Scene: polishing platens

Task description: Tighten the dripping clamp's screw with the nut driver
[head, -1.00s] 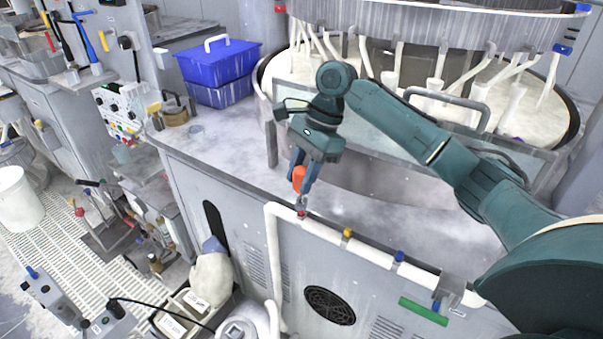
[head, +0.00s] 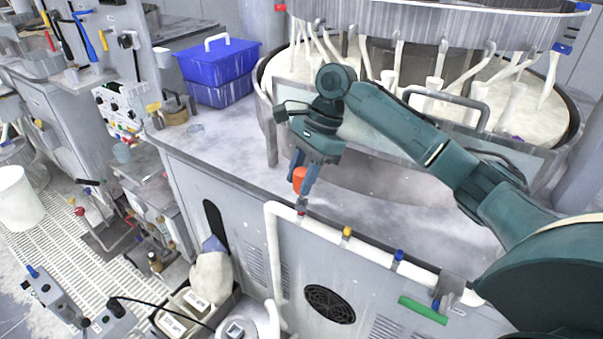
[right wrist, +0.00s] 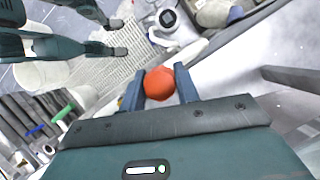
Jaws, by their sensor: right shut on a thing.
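My right gripper (head: 302,180) is shut on the orange handle of the nut driver (head: 299,180) and holds it pointing down above the white pipe (head: 322,231) along the bench's front edge. The driver's tip is at the red-marked clamp (head: 301,213) near the pipe's left bend; I cannot tell whether it is seated on the screw. The orange handle (right wrist: 159,83) is between both fingers in the right wrist view. A yellow clamp (head: 347,232) and a blue clamp (head: 398,256) sit further right along the pipe. No drip is clear.
A blue lidded box (head: 217,72) stands on the bench top behind. The round polishing machine (head: 575,118) is at the back right. A green bar (head: 423,310) is on the bench's front. A crate (head: 232,300) with a pale sack (head: 211,273) stands below on the left.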

